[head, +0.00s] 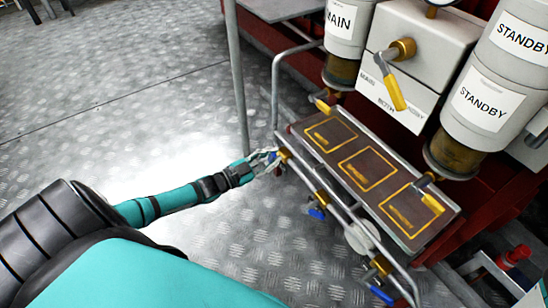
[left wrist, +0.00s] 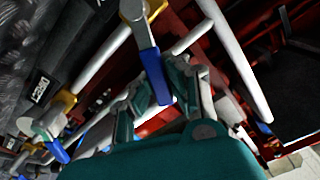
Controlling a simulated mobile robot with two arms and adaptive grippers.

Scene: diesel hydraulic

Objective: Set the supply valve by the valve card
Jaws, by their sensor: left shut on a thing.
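My left gripper (head: 270,158) is at a blue-handled valve at the left end of the lower pipe in the head view. In the left wrist view the fingers (left wrist: 163,98) are closed around the blue lever (left wrist: 152,72), which hangs from a brass and grey valve body (left wrist: 140,12). No label shows whether this is the supply valve. Other blue-handled valves sit along the pipe, one in the middle (head: 316,213) and one lower right (head: 382,295). No valve card can be made out. My right gripper is not in view.
A brown shelf (head: 332,166) with yellow-outlined areas lies behind the pipe. Yellow levers (head: 323,105) (head: 432,203) stand at its ends. Above are MAIN and STANDBY canisters (head: 484,100) and a yellow selector lever (head: 396,93). An upright post (head: 238,90) stands near my arm. Open floor lies left.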

